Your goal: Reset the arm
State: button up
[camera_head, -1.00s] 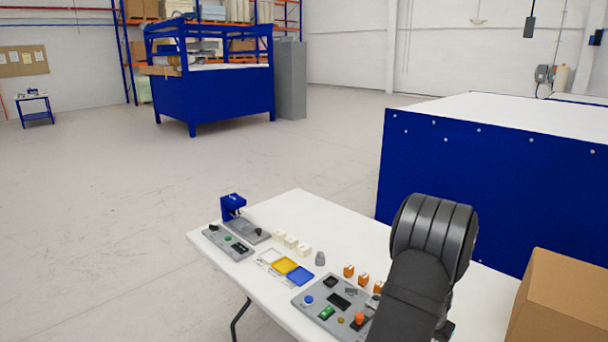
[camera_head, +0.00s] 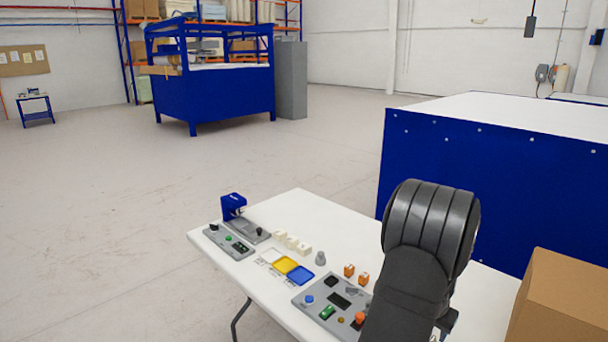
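My arm, dark grey and black, rises at the lower right over the right part of the white table (camera_head: 325,215). My gripper cannot be made out; the arm's own links hide that area. A blue press-like device (camera_head: 233,206) stands at the table's far left end. Several white foam blocks (camera_head: 292,243) lie in a row beside a yellow tray (camera_head: 285,265) and a blue tray (camera_head: 300,275). Two orange blocks (camera_head: 349,271) show left of my arm. A grey control panel (camera_head: 328,300) with coloured buttons is partly covered by my arm.
A cardboard box (camera_head: 565,305) stands close at the right edge. A large blue-sided bench (camera_head: 480,160) with a white top is behind the table. A small grey weight-like piece (camera_head: 320,258) stands mid-table. Open floor lies to the left.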

jog(key=v, duration=0.6)
jog(key=x, duration=1.2)
jog(key=shift+f, duration=0.2)
jog(key=v, duration=0.2)
jog(key=d+v, duration=0.1)
jog(key=v, duration=0.2)
jog(key=shift+w+r, duration=0.15)
jog(key=shift+w, duration=0.05)
jog(key=s+d+r, duration=0.5)
jog(key=s+r, duration=0.2)
jog(key=s, duration=0.3)
jog(key=w+a, duration=0.8)
jog(key=w, duration=0.4)
jog(key=w+a, duration=0.9)
jog(key=w, duration=0.4)
jog(key=shift+w+a, duration=0.3)
jog(key=shift+f, duration=0.1)
